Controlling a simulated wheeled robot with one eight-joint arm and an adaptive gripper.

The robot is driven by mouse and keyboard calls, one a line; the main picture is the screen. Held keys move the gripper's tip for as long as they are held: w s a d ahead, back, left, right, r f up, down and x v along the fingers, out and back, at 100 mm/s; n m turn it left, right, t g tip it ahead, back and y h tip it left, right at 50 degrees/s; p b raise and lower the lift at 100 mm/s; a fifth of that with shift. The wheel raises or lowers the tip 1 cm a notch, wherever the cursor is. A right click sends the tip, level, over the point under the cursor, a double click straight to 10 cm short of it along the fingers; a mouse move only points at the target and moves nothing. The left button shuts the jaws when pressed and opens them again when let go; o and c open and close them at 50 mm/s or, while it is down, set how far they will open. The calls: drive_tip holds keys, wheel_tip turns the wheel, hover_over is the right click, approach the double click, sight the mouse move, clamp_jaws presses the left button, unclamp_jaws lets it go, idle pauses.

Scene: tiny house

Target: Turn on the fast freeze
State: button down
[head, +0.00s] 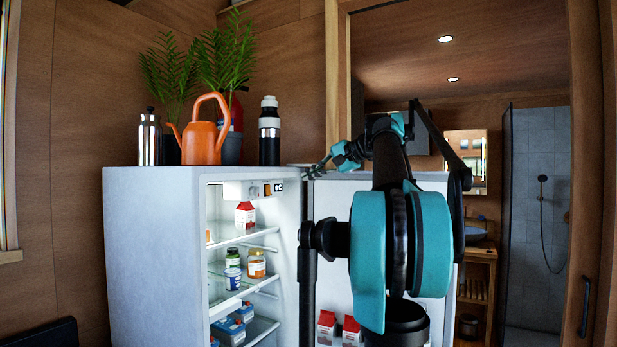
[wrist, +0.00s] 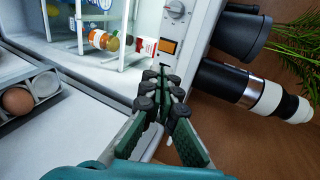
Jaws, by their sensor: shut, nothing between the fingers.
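The fridge (head: 150,230) stands open, with a control panel (head: 240,190) at the top of its lit inside. The panel carries a small orange switch (head: 267,189), which also shows in the wrist view (wrist: 168,46), and a round dial (wrist: 176,9) beside it. No label is readable, so I cannot tell whether the orange switch is the fast freeze or whether it is on. My gripper (head: 308,174) is shut and empty, to the right of the panel near the fridge top. In the wrist view its fingertips (wrist: 160,80) point toward the switch, apparently just short of it.
The open door (head: 335,210) stands right of the cavity, behind my arm. Jars (head: 256,264), cartons and boxes fill the shelves. An orange watering can (head: 203,140), bottles (head: 269,135) and plants stand on top. Eggs (wrist: 17,100) sit in a door rack.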

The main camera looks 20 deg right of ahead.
sight(269, 195)
drive_tip(key=f+m+t, duration=0.1)
drive_tip(key=m, duration=0.5)
drive_tip(key=f+m+y, duration=0.1)
drive_tip(key=f+m, duration=0.1)
drive_tip(key=m, duration=0.4)
drive_tip(key=s+d+f+m+t+y, duration=0.1)
drive_tip(key=m, duration=0.5)
drive_tip(key=shift+f+t, duration=0.3)
drive_tip(key=shift+f, duration=0.1)
drive_tip(key=shift+a, duration=0.1)
drive_tip(key=x, duration=1.4)
drive_tip(key=shift+r, duration=0.1)
drive_tip(key=shift+w+a, duration=0.2)
